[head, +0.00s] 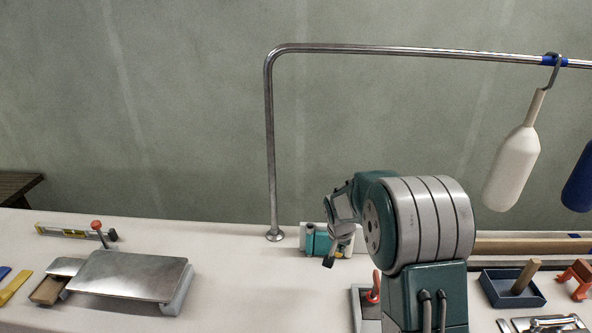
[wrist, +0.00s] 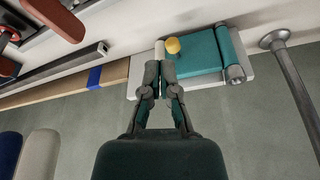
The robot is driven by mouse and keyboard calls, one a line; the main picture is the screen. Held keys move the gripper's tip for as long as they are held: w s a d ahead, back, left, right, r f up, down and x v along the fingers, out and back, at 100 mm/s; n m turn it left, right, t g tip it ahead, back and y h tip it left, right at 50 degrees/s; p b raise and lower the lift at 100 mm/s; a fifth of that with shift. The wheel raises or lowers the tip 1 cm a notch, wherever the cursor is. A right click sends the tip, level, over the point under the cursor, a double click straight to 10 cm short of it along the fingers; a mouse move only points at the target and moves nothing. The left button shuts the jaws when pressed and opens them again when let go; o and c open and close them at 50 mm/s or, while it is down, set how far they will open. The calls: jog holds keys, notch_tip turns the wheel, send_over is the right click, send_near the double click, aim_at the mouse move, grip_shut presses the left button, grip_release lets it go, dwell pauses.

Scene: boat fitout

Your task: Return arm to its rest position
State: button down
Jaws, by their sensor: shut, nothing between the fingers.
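My gripper (head: 329,262) is in front of the wall, beside the foot of the metal rail, with my arm bent over the white counter. In the wrist view my gripper (wrist: 160,68) has its two fingers together, with nothing between them. A teal fitting with a yellow knob sits on a pale block right by the fingertips in that view, its teal plate (wrist: 203,55) to their right. The same teal fitting (head: 311,240) is partly hidden behind my gripper in the head view. I cannot tell whether the fingers touch it.
The metal rail (head: 269,150) rises close by, and a white fender (head: 513,168) hangs from it at right. A metal-topped block (head: 130,274) and a level (head: 67,232) lie at left. A blue tray (head: 497,290) stands at right. The left-centre counter is clear.

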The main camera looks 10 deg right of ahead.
jog(key=s+a+r+n+t, duration=0.1)
jog(key=s+a+r+n, duration=0.15)
jog(key=s+r, duration=1.2)
jog(key=s+a+r+n+y, duration=0.1)
jog(key=s+r, duration=0.1)
jog(key=s, duration=0.7)
jog(key=s+a+r+n+t, duration=0.1)
jog(key=s+a+r+n, duration=0.1)
jog(key=s, duration=0.7)
jog(key=shift+s+a+r+t+y, duration=0.15)
jog(key=shift+r+t+y, duration=0.2)
jog(key=shift+r, duration=0.35)
jog(key=shift+n, duration=0.25)
